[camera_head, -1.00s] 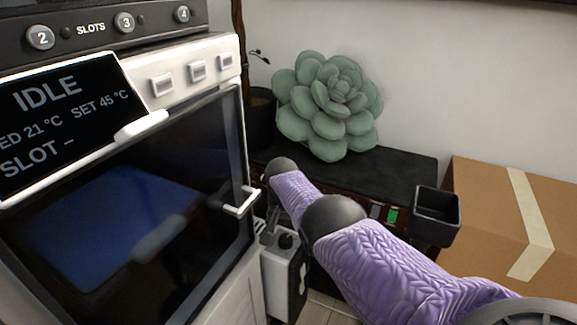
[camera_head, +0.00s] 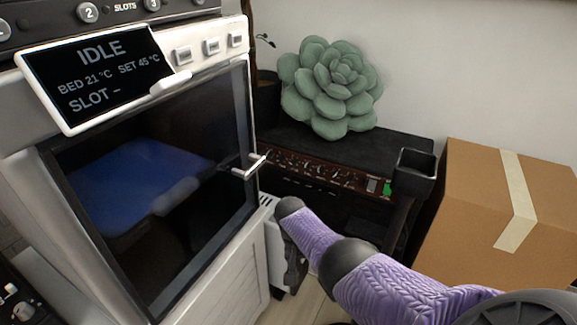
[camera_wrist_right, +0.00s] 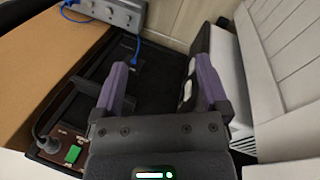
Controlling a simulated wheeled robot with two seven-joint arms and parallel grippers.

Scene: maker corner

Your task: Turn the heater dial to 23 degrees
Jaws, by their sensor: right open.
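The white heater (camera_head: 273,238) stands on the floor between the printer cabinet and the black amplifier in the head view, partly hidden by my right arm. Its dial cannot be made out now. In the right wrist view a white slatted body that looks like the heater (camera_wrist_right: 230,80) stands just right of the fingers, with a dark strip and small white parts on its near side. My right gripper (camera_head: 292,262) points down beside the heater; in the wrist view its purple fingers (camera_wrist_right: 163,88) are apart with nothing between them. My left gripper is not in view.
The white printer (camera_head: 225,262) with its door handle stands close at left. The amplifier (camera_head: 400,138) bears a green plush succulent (camera_head: 330,88). A cardboard box (camera_head: 465,205) is at right. A grey power strip (camera_wrist_right: 110,12) with a blue cable lies beyond the fingers.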

